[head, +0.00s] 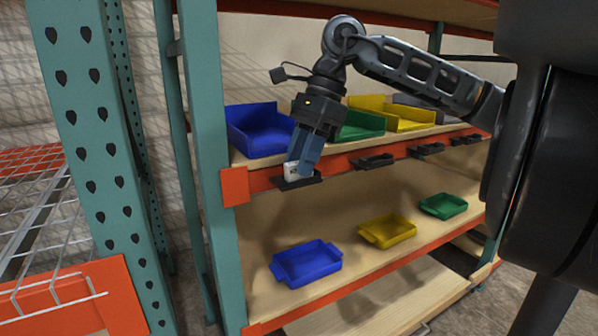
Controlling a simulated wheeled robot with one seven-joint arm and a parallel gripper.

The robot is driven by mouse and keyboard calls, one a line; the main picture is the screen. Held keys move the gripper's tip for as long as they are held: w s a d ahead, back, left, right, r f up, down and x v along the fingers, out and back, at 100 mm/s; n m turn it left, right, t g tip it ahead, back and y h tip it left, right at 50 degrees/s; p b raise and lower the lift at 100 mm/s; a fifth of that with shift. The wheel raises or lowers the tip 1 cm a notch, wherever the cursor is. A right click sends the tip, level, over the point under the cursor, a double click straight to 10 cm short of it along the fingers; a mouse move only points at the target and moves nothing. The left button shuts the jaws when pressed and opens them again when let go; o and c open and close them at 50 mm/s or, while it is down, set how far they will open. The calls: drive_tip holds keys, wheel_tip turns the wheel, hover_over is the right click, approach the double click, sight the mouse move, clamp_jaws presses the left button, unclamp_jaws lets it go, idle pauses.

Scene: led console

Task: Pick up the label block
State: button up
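The label block (291,171) is small and white, with dark marks on its face. It is at a black holder (313,180) on the orange front beam of the upper shelf. My gripper (301,169) points down at it from above, its blue fingers right at the block and partly covering it. I cannot tell whether the fingers are closed on the block or only around it. Nor can I tell whether the block rests in the holder or is slightly above it.
The upper shelf holds a blue bin (258,142), a green bin (360,126) and a yellow bin (408,117). More black holders (374,161) line the beam. Blue (307,264), yellow (387,231) and green (443,206) trays stand below. A teal post (207,150) stands left of my gripper.

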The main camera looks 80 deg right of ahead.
clamp_jaws()
wheel_tip(320, 180, up, 14)
drive_tip(key=p, duration=0.2)
idle(1.0)
